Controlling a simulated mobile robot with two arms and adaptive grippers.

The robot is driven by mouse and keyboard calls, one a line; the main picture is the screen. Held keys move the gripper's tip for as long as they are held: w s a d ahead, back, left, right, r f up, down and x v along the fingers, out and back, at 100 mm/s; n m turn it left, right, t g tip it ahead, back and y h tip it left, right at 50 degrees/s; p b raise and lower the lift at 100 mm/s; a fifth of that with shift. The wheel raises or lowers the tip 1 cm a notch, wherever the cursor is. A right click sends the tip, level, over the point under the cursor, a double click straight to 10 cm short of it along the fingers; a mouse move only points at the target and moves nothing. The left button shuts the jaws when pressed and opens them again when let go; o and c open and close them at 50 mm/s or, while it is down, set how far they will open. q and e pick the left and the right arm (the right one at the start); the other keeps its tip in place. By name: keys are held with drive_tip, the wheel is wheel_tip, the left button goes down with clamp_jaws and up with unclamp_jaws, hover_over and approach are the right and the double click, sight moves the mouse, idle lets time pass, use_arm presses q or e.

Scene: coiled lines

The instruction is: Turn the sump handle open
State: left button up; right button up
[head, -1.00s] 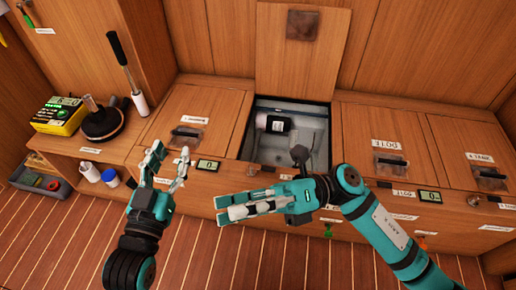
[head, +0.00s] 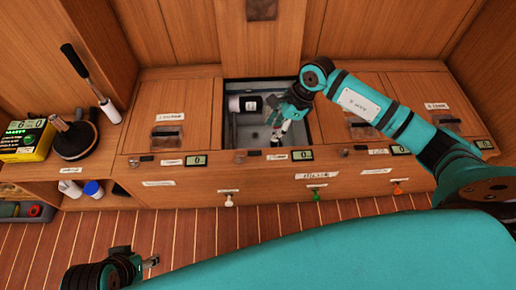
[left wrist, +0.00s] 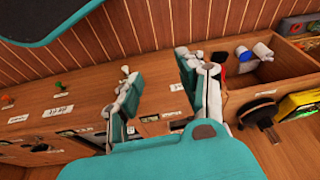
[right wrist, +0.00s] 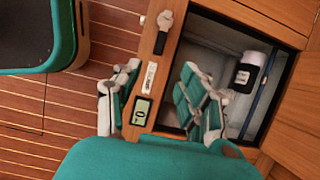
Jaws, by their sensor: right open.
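A small grey handle (head: 240,157) sits on the bench's front rail, left of a label and a digital display (head: 302,155). I take it as the sump handle, but its label is too small to read. The right wrist view shows it near the top (right wrist: 165,20), with no finger touching it. My right gripper (head: 283,122) is open and empty at the front right of the uncovered compartment. In the right wrist view its fingers (right wrist: 152,95) spread across the rail. My left gripper (head: 150,262) is low, away from the bench; the left wrist view shows it open and empty (left wrist: 156,68).
The open compartment (head: 235,135) holds a dark-and-white bottle (head: 243,103). White (head: 228,200), green (head: 316,195) and orange (head: 397,188) knobs stick out below the rail. A plunger-like tool (head: 75,137) and a yellow box (head: 27,140) stand at the left.

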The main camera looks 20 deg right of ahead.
drive_tip(key=b, duration=0.2)
hover_over(256, 152)
drive_tip(key=s+d, duration=0.1)
drive_tip(key=d, duration=0.2)
drive_tip(key=f, duration=0.7)
drive_tip(key=shift+a+f, duration=0.25)
drive_tip(key=x, duration=0.3)
drive_tip(key=shift+w+f, duration=0.1)
drive_tip(key=shift+f, duration=0.05)
use_arm(q)
drive_tip(key=shift+w+d+f+t+h, duration=0.1)
drive_tip(key=shift+w+d+t, duration=0.15)
drive_tip(key=shift+w+t, duration=0.4)
drive_tip(key=shift+w+d+f+t+h, duration=0.1)
drive_tip(key=shift+w+d+t, duration=0.1)
drive_tip(key=shift+w, duration=0.75)
drive_tip(key=shift+w+d+f+t+h, duration=0.1)
drive_tip(key=shift+w+d+t, duration=0.15)
drive_tip(key=shift+w+t, duration=0.4)
use_arm(e)
drive_tip(key=shift+a+f, duration=0.25)
drive_tip(key=shift+f, duration=0.2)
use_arm(q)
drive_tip(key=shift+w, duration=0.15)
use_arm(e)
drive_tip(key=shift+c, duration=0.2)
clamp_jaws()
